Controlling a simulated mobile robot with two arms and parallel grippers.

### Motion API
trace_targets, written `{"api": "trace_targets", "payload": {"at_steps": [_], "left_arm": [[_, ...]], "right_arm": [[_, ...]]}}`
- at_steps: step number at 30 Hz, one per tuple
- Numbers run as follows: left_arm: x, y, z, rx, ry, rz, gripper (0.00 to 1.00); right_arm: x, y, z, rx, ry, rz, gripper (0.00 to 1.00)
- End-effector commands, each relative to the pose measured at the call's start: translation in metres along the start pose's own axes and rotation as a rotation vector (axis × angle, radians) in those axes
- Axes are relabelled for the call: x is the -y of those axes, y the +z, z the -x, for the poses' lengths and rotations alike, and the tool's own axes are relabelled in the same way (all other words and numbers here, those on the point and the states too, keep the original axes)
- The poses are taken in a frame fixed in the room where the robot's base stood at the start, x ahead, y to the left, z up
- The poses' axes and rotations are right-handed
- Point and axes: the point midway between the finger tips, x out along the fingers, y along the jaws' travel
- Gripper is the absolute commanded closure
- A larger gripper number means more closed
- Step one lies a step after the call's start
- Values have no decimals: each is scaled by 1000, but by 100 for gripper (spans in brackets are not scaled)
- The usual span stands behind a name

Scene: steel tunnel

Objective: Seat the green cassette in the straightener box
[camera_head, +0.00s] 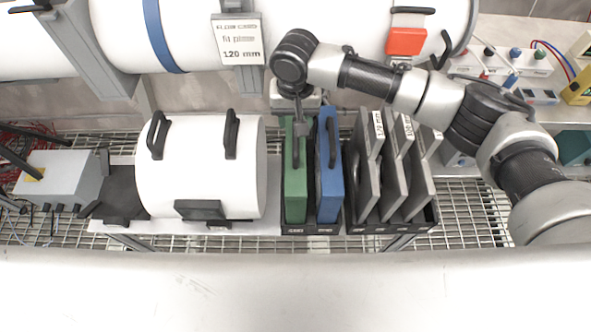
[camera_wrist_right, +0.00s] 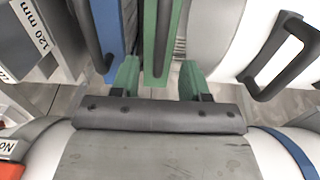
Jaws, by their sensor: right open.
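The green cassette (camera_head: 295,185) stands upright in a dark rack, left of the blue cassette (camera_head: 328,175). My right gripper (camera_head: 300,128) points down over the top of the green cassette. In the right wrist view, its two green-padded fingers (camera_wrist_right: 160,80) are apart, one on each side of the green cassette (camera_wrist_right: 160,35), with gaps between. The blue cassette (camera_wrist_right: 112,30) is beside it. I cannot tell for sure which part is the straightener box; a grey framed section (camera_head: 240,75) with a 120 mm label sits on the white tunnel. My left gripper is not in view.
A white drum (camera_head: 200,180) with black handles stands left of the rack. Several grey plates (camera_head: 395,180) stand in a rack to the right. The white tunnel pipe (camera_head: 190,30) runs along the back. A grey box (camera_head: 62,178) is at the left.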

Motion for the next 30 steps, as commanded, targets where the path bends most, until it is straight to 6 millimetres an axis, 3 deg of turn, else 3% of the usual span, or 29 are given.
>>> {"api": "trace_targets", "payload": {"at_steps": [5,15,23,30], "left_arm": [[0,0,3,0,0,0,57],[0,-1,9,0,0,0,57],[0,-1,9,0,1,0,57],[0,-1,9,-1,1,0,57]], "right_arm": [[0,2,-12,1,0,2,55],[0,6,-57,1,0,2,55],[0,6,-59,-1,-1,2,55],[0,6,-59,-1,-1,3,91]]}}
